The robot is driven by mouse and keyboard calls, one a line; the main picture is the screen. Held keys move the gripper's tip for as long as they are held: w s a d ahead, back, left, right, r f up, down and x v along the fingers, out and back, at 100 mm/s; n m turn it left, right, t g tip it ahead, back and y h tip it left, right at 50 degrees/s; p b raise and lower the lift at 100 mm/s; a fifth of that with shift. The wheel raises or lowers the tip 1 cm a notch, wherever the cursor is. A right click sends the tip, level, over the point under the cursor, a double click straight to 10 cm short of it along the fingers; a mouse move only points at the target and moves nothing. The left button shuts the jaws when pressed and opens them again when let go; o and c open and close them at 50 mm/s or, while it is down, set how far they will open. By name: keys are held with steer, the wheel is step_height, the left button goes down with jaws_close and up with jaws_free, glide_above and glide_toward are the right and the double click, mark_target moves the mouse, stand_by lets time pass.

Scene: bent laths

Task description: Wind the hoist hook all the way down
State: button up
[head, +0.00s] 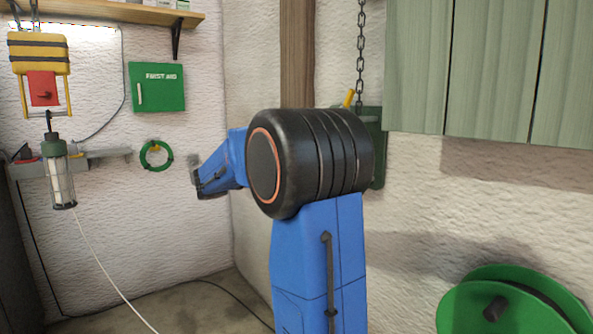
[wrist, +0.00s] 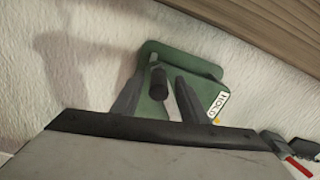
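The hoist block (head: 38,55), yellow with black bands and a red plate, hangs at the upper left in the head view. Its dark hook (head: 48,120) is below it, with a caged lamp (head: 62,172) hanging beneath. A green winch plate (head: 378,150) with a yellow lever (head: 349,97) is on the wall, partly hidden behind my arm. In the wrist view, a green plate (wrist: 205,68) carries a HOLD label (wrist: 218,104) and a dark knob (wrist: 158,82). My gripper (wrist: 160,80) has its fingers apart, one on each side of the knob, with visible gaps. The head view hides my gripper.
A chain (head: 361,45) runs up the wall above the winch. Green cabinets (head: 490,70) overhang at the upper right, and a green reel (head: 460,308) stands at the lower right. A first aid box (head: 160,88) and shelf (head: 120,12) are on the left wall.

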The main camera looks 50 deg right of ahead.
steer(key=v, duration=1.2)
steer(key=shift+a, duration=0.25)
steer(key=shift+w, duration=0.1)
steer(key=w+a+m, duration=0.1)
steer(key=a+m, duration=0.4)
steer(key=m, duration=1.6)
steer(key=x, duration=1.7)
steer(key=shift+s+d, duration=0.1)
steer(key=shift+d, duration=0.05)
jaws_close()
